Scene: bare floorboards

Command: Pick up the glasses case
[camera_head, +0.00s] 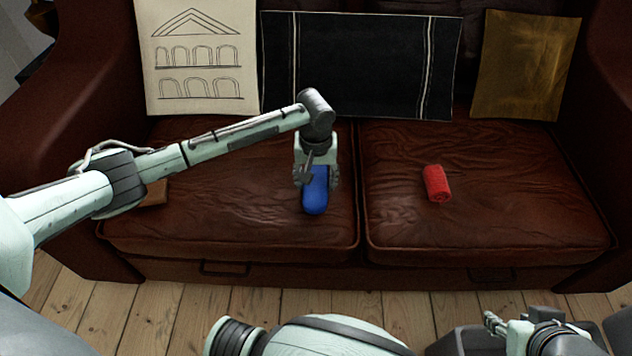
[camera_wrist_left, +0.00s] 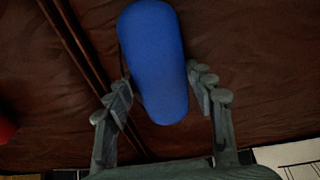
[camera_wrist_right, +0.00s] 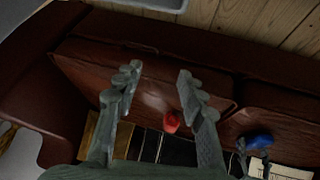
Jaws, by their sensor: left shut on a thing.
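The glasses case is a smooth blue rounded shape (camera_head: 315,195) at the right part of the left seat cushion in the head view. My left gripper (camera_head: 317,183) comes down over its far end and is shut on it. In the left wrist view the case (camera_wrist_left: 155,62) lies between the two fingers (camera_wrist_left: 160,90), which touch its sides. I cannot tell whether it rests on the cushion or hangs just above. In the right wrist view my right gripper (camera_wrist_right: 160,80) is open and empty, away from the case (camera_wrist_right: 258,141).
A red roll (camera_head: 437,184) lies on the right cushion. A small brown object (camera_head: 155,193) lies at the left, partly behind my left arm. A drawing cushion (camera_head: 196,60), a black cushion (camera_head: 358,65) and a gold cushion (camera_head: 524,68) lean on the backrest. Wooden floor (camera_head: 250,305) lies in front.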

